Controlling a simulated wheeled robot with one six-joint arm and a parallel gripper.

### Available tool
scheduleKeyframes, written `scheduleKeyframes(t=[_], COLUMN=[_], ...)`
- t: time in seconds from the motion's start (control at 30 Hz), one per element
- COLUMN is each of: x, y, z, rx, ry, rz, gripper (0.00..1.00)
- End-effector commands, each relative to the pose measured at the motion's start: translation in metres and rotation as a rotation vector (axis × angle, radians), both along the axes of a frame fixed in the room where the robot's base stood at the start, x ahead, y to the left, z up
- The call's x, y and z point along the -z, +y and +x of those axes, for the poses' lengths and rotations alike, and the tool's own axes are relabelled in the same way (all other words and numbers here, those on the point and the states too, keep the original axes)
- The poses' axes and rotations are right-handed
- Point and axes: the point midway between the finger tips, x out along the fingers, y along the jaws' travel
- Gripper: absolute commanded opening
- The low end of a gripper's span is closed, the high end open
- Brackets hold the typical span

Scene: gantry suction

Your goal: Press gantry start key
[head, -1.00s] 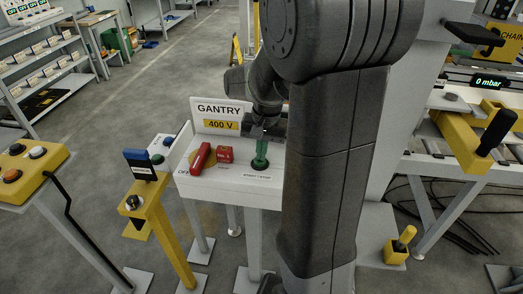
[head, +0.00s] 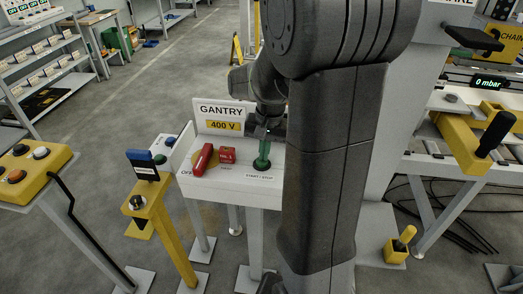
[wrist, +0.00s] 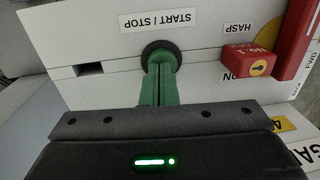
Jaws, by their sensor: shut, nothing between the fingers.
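The start key (wrist: 147,50) is a round button with a dark collar under the START / STOP label, on the white GANTRY panel (wrist: 100,42). In the head view the key (head: 261,168) sits at the panel's right end. My gripper (wrist: 162,68) is shut, with its two green fingers side by side and nothing between them. In the head view my gripper (head: 262,160) points down at the key. The fingertips overlap the key in both views and hide most of its face. I cannot tell whether the key is pressed in.
A red padlock-style HASP block (head: 227,156) and a red switch handle (head: 203,158) stand left of the key. The GANTRY 400 V sign (head: 221,117) rises behind. A yellow post (head: 160,215) with a blue-topped control stands at front left.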

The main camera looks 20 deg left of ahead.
Motion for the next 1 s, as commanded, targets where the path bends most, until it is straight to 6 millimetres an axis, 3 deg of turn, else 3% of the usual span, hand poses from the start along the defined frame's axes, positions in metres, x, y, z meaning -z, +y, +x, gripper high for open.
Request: scheduleKeyframes(t=[0.03, 0.5, 0.7, 1.0], x=[-0.018, -0.107, -0.119, -0.12], y=[-0.002, -0.009, -0.01, -0.01], z=[0.003, 0.009, 0.009, 0.009], rx=[0.001, 0.0, -0.001, -0.002], ry=[-0.005, -0.015, -0.014, -0.014], rz=[0.003, 0.01, 0.008, 0.007], gripper=[0.0, 0.0, 0.0, 0.0])
